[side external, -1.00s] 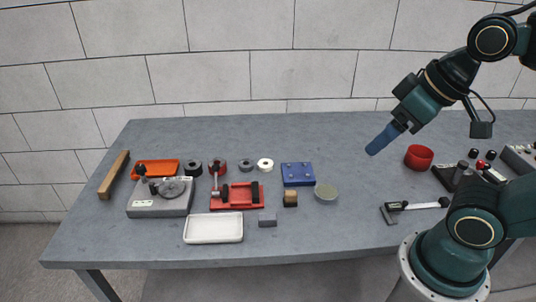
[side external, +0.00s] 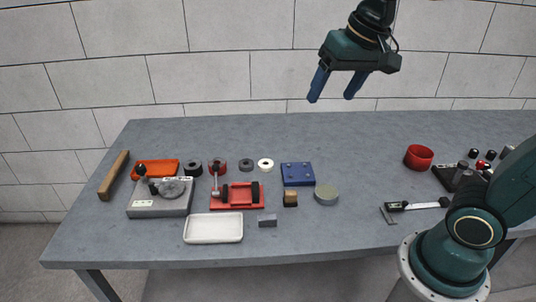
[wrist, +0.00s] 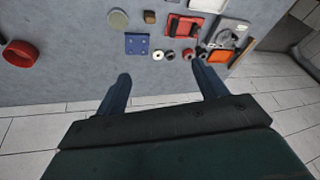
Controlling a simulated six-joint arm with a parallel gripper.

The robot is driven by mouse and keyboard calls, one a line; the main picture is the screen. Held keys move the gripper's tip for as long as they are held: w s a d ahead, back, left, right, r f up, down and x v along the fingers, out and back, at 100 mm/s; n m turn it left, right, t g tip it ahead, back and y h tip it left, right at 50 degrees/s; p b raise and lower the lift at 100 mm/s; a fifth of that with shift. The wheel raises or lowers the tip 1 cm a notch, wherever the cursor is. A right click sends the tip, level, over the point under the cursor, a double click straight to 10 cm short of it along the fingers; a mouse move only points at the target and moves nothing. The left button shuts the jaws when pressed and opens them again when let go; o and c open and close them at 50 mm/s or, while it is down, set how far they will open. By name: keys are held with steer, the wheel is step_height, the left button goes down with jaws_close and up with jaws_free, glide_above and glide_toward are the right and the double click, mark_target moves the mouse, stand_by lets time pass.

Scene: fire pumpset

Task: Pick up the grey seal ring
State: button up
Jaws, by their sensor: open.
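The grey seal ring (side external: 246,165) lies flat on the table, a small dark grey ring between a dark red ring (side external: 217,165) and a white ring (side external: 265,165). In the wrist view the grey ring (wrist: 170,55) shows beyond my fingertips, next to the white ring (wrist: 158,56). My gripper (side external: 333,99) is open and empty, fingers pointing down, high above the table's back side and to the right of the ring. In the wrist view my two blue fingers (wrist: 162,70) are wide apart.
A black ring (side external: 193,168) stands left of the red one. A red fixture (side external: 237,196), blue plate (side external: 297,174), white tray (side external: 213,228) and grey machine block (side external: 160,205) stand near the rings. A red cup (side external: 418,157) is at the right.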

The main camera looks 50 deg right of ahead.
steer(key=w+d+f+m+g, duration=0.1)
steer(key=w+m, duration=0.3)
steer(key=w, duration=0.6)
steer(key=m+g, duration=0.3)
steer(key=m, duration=0.6)
glide_above(246, 163)
step_height(246, 163, down, 20)
steer(key=shift+w+a+f, duration=0.1)
steer(key=shift+w+f, duration=0.1)
steer(key=shift+f, duration=0.15)
steer(key=shift+f, duration=4.3)
steer(key=shift+f, duration=0.1)
steer(key=shift+s+d+f, duration=0.1)
steer(key=shift+f, duration=1.15)
steer(key=shift+s+d+f, duration=0.1)
steer(key=shift+f, duration=1.15)
